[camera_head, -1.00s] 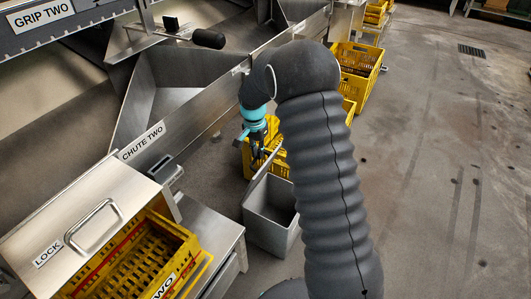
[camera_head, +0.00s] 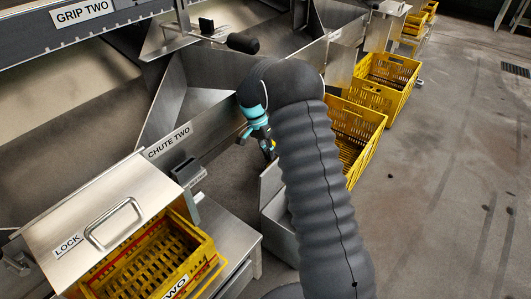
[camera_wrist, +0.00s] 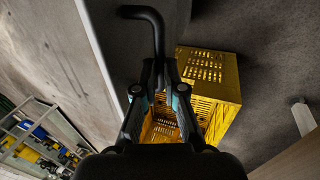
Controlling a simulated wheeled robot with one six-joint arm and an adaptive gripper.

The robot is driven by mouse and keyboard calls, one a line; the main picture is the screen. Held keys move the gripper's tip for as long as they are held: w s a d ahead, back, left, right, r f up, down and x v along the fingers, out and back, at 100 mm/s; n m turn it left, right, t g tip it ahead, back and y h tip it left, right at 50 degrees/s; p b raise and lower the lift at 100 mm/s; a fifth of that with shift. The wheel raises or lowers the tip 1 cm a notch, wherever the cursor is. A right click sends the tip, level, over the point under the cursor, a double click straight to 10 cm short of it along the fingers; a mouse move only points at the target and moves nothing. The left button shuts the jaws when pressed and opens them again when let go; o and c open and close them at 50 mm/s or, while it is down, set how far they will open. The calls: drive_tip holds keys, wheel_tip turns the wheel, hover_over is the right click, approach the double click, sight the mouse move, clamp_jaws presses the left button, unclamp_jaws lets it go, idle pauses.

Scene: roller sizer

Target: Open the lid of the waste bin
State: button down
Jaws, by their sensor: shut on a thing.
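The grey waste bin (camera_head: 277,234) stands on the floor in the middle of the head view, partly behind my arm. Its lid (camera_head: 269,182) appears as a grey panel raised at a tilt at the bin's left side; my arm hides much of it and the bin's mouth. My gripper (camera_head: 268,151) is above the lid's upper edge. In the wrist view, my gripper (camera_wrist: 158,88) is shut on a black bent handle (camera_wrist: 151,32) beside a grey panel. I cannot tell how the handle joins the lid.
A yellow crate (camera_wrist: 222,75) lies beyond my gripper; yellow crates (camera_head: 371,128) also stand behind the bin in the head view. The chute two wall (camera_head: 205,132) runs close on the left. A lidded crate station (camera_head: 98,215) is at front left.

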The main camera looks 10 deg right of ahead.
drive_tip(key=c, duration=1.3)
unclamp_jaws()
drive_tip(key=shift+s+f+g, duration=0.15)
drive_tip(key=shift+s+f, duration=0.15)
drive_tip(key=shift+f, duration=0.3)
drive_tip(key=shift+s+f+g, duration=0.15)
drive_tip(key=shift+s+f, duration=0.1)
drive_tip(key=shift+f, duration=0.35)
drive_tip(key=shift+o, duration=0.5)
drive_tip(key=shift+d+r, duration=0.15)
drive_tip(key=shift+r, duration=0.05)
drive_tip(key=shift+w+r, duration=0.1)
drive_tip(key=shift+r, duration=0.1)
drive_tip(key=v, duration=0.7)
drive_tip(key=shift+r, duration=0.15)
